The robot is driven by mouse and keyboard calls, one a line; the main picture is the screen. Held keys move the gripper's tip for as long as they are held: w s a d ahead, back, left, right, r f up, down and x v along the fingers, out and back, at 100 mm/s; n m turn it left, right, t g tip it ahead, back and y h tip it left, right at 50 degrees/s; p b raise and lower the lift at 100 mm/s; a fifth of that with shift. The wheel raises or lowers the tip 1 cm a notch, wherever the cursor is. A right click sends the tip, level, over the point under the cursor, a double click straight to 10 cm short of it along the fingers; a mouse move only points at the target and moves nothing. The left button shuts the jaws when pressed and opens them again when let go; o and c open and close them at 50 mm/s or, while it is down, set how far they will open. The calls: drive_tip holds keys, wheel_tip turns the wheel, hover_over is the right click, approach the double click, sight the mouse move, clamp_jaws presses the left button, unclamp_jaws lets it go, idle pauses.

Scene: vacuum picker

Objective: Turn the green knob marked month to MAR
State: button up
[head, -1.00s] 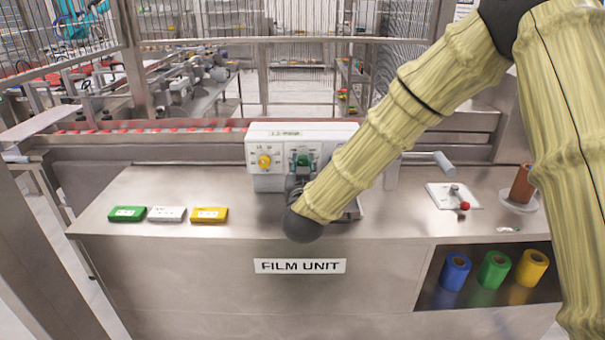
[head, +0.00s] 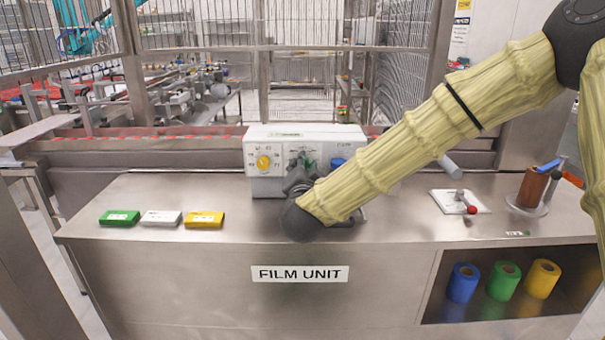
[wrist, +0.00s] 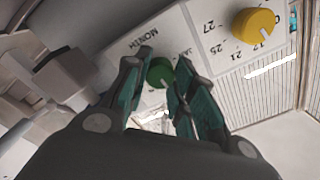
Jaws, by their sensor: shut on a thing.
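The green knob (wrist: 160,73) sits on the white control box (head: 285,132), next to the printed word MONTH in the wrist view. My gripper (wrist: 164,66) has its two teal-padded fingers on either side of the knob and is shut on it. A pale pointer mark shows on the knob, but I cannot tell which month it points to; fingers cover part of the printed scale. In the head view my gripper (head: 301,172) reaches the box front and hides most of the knob.
A yellow knob (head: 263,162) with printed numbers is left of the green one, and a blue part (head: 338,163) is right. Green (head: 120,218), white (head: 162,218) and yellow (head: 204,219) packs lie left on the counter (head: 200,190). A red-tipped lever (head: 471,209) stands right.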

drive_tip(key=shift+m, duration=0.5)
drive_tip(key=o, duration=1)
drive_tip(key=shift+d, duration=0.1)
drive_tip(key=shift+o, duration=0.2)
drive_tip(key=s, duration=1.2)
